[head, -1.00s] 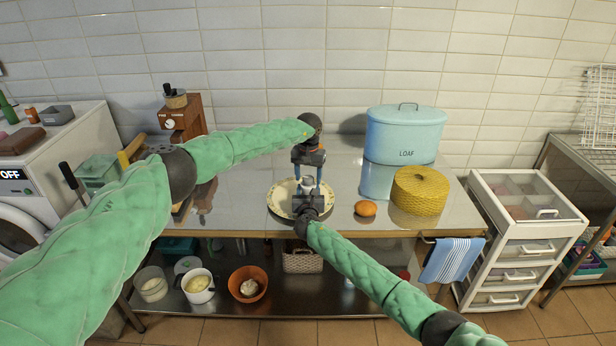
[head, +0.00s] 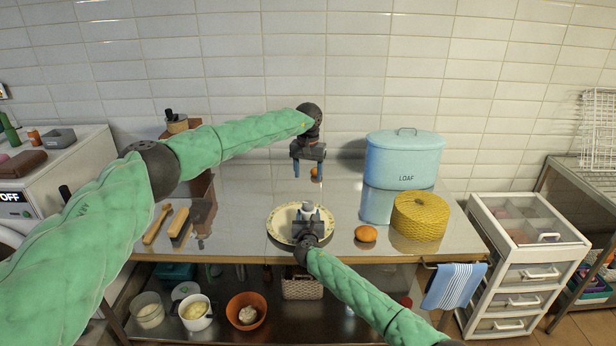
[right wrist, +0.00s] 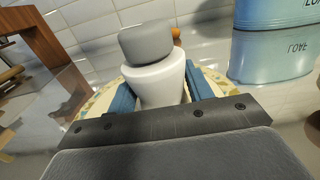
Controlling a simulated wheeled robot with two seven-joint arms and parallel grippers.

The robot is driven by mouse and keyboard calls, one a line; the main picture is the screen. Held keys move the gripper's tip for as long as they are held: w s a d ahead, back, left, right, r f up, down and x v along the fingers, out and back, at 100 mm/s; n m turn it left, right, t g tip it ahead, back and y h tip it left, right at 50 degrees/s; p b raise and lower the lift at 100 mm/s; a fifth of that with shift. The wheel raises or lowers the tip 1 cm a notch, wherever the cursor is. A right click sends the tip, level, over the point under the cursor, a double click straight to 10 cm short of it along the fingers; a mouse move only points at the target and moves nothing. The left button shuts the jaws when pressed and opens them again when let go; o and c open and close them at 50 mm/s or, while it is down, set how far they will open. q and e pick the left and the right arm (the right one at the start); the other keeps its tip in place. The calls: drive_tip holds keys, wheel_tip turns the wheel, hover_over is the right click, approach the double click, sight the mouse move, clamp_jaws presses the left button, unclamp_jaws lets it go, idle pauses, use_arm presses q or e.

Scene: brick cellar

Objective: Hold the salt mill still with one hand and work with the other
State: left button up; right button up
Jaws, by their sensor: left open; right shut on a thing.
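The salt mill, a white body with a grey top, shows in the head view (head: 308,207) and large in the right wrist view (right wrist: 158,85). My right gripper (head: 308,214) is shut on its body, one blue finger on each side. The mill looks upright over a cream patterned plate (head: 276,224); whether its base touches the plate is hidden. My left gripper (head: 308,172) is open, pointing down above and behind the mill, clear of its grey top.
Two brushes (head: 180,222) lie at the left. The tabletop between brushes and plate is clear.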

drive_tip(key=o, duration=1.2)
drive_tip(key=s, duration=1.2)
drive_tip(key=shift+f, duration=0.1)
